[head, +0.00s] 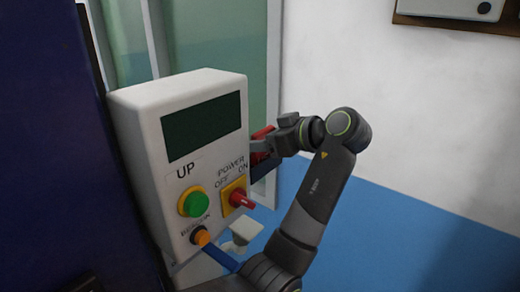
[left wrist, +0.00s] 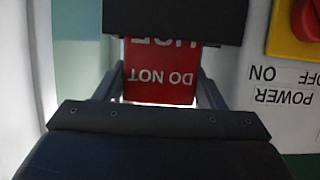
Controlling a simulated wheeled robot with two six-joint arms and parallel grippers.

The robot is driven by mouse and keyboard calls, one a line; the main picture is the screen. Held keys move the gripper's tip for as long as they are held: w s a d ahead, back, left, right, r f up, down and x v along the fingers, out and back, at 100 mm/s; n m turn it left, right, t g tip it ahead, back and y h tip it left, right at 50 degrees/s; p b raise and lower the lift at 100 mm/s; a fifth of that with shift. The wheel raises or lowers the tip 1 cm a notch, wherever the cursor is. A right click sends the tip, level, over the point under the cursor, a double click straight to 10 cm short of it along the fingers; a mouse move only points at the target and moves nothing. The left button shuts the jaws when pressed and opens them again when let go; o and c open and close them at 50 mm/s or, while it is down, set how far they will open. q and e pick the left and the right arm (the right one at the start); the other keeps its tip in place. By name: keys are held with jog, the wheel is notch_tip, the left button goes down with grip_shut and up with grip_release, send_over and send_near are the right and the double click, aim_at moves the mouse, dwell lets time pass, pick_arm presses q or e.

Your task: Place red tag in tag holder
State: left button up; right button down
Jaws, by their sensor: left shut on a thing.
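The red tag (left wrist: 160,78) shows upside-down white "DO NOT USE" lettering in the left wrist view. It lies between the fingers of my left gripper (left wrist: 158,90), which is shut on it. A dark block (left wrist: 175,20), perhaps the tag holder, covers the tag's far end; I cannot tell whether the tag is inside it or behind it. In the head view my left gripper (head: 262,146) is beside the right side of the white control box (head: 140,130), with a bit of red tag (head: 263,132) showing. A dark shape (head: 266,168) sits just below the gripper. My right gripper is not in view.
The control box carries a dark screen (head: 203,126), a green button (head: 194,203), a red power knob (head: 242,200) on a yellow plate, and an orange button (head: 201,237). A white bracket (head: 244,230) is low beside it. Blue floor is open at the right.

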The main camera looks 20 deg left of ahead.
pick_arm(q)
jog(key=shift+w+a+f, duration=0.1)
jog(key=shift+a+f, duration=0.15)
jog(key=shift+f, duration=0.35)
jog(key=shift+w+a, duration=0.1)
jog(key=shift+a, duration=0.15)
jog(key=shift+r, duration=0.1)
jog(key=shift+s+d, duration=0.2)
jog(key=shift+d, duration=0.25)
jog(key=o, duration=0.6)
jog(key=shift+d, duration=0.1)
jog(key=o, duration=0.4)
jog(key=shift+w+a, duration=0.1)
jog(key=shift+a, duration=0.2)
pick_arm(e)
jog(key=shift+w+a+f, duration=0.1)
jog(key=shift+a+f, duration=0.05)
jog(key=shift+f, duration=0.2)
